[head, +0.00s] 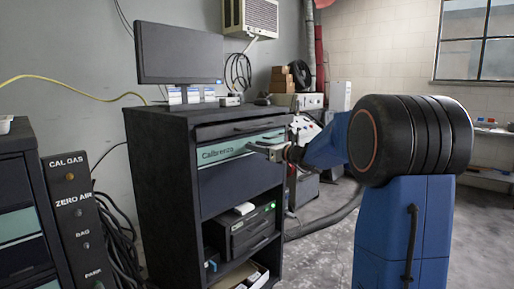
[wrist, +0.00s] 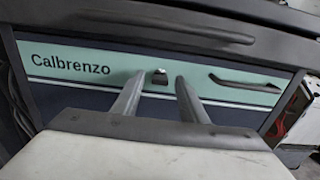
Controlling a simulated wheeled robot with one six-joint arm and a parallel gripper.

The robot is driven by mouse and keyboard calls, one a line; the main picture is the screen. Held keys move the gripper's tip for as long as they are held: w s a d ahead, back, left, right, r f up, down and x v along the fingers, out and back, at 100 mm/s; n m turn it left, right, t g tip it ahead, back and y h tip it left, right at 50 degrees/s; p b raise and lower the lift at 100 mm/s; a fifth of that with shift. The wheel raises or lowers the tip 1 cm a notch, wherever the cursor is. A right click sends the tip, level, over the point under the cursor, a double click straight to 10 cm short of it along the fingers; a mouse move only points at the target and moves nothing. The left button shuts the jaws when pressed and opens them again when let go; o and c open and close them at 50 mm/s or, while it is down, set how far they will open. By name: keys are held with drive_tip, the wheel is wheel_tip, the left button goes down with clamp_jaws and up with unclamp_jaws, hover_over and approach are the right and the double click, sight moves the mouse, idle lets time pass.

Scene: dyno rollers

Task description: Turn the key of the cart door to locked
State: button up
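The cart (head: 160,200) is a dark cabinet standing left of my arm. Its door (head: 225,188) is dark with a teal band lettered "Calbrenzo", and looks closed. In the wrist view the door (wrist: 50,88) fills the middle. A small key (wrist: 158,75) sits on the teal band; its turn angle is too small to read. My gripper (wrist: 161,79) points at the door with its two grey fingers apart, one on each side of the key. I cannot tell whether they touch it. In the head view my gripper (head: 262,149) is at the teal band, and the key cannot be made out.
A dark handle (wrist: 243,83) is on the door right of the key. A drawer (head: 240,128) with a handle is above. A monitor (head: 180,53) stands on the cart, and a device (head: 240,230) is on the shelf below. A gas panel (head: 78,225) stands at left.

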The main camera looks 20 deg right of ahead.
drive_tip(key=shift+w, duration=0.1)
clamp_jaws()
drive_tip(key=shift+n, duration=8.9)
